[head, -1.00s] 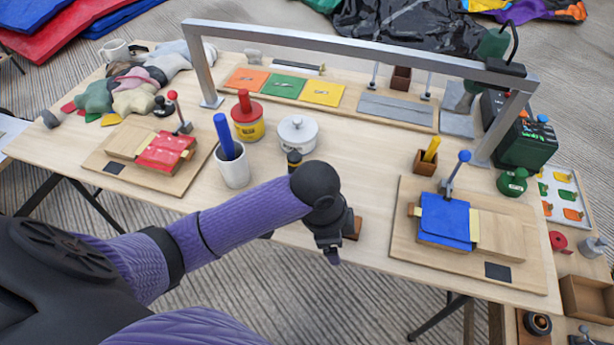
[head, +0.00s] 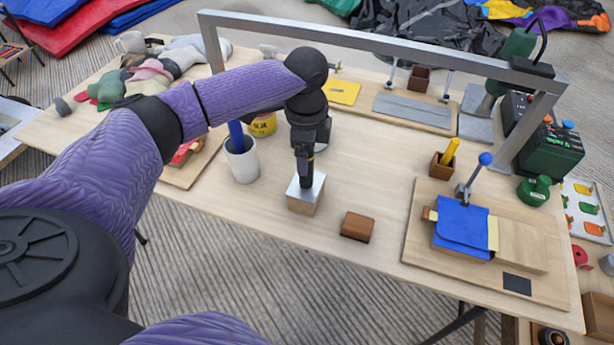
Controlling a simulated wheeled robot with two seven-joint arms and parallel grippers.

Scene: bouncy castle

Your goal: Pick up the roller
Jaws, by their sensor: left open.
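My left gripper (head: 305,168) points down over a small wooden block with a silver top (head: 303,197) near the front edge of the table. Its jaws are open. A bit of dark handle with a yellow band, which may be the roller (head: 311,160), shows at the fingers. The gripper hides most of it, and I cannot tell whether the fingers touch it. My right gripper is out of view.
A white cup (head: 243,164) with a blue handle in it stands left of the gripper. A small brown block (head: 357,227) lies to the right. A metal frame (head: 400,37) spans the back. A board with a blue piece (head: 462,222) is at right.

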